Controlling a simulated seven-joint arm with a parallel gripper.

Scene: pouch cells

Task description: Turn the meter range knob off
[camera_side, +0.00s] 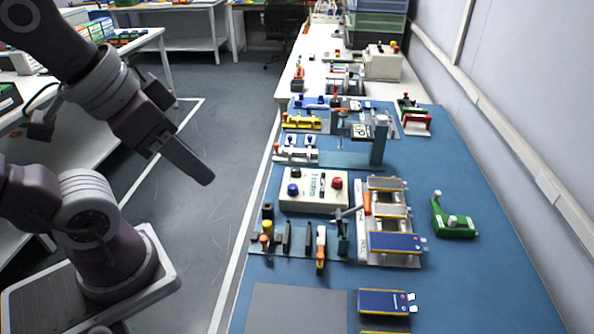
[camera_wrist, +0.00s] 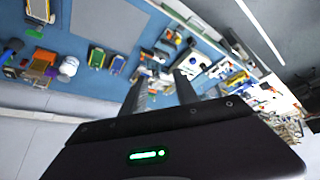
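I cannot tell for sure which thing is the meter. A beige box (camera_side: 313,190) with a printed face, a blue knob, a black knob and a red knob stands mid-bench in the side view. A green device (camera_side: 453,222) with a pale round part lies on the blue mat at right. The side view is too small to read any knob setting. My gripper (camera_side: 207,181) hangs in the air left of the bench, apart from everything and empty. In the wrist view my gripper (camera_wrist: 160,77) shows two fingers spread with a clear gap.
The blue mat (camera_side: 480,285) is bare at the front right. A rack with several pouch cells (camera_side: 397,243) stands right of the box. A row of tools (camera_side: 296,243) stands in front of it. A post on a stand (camera_side: 379,146) rises behind. A wall closes the right side.

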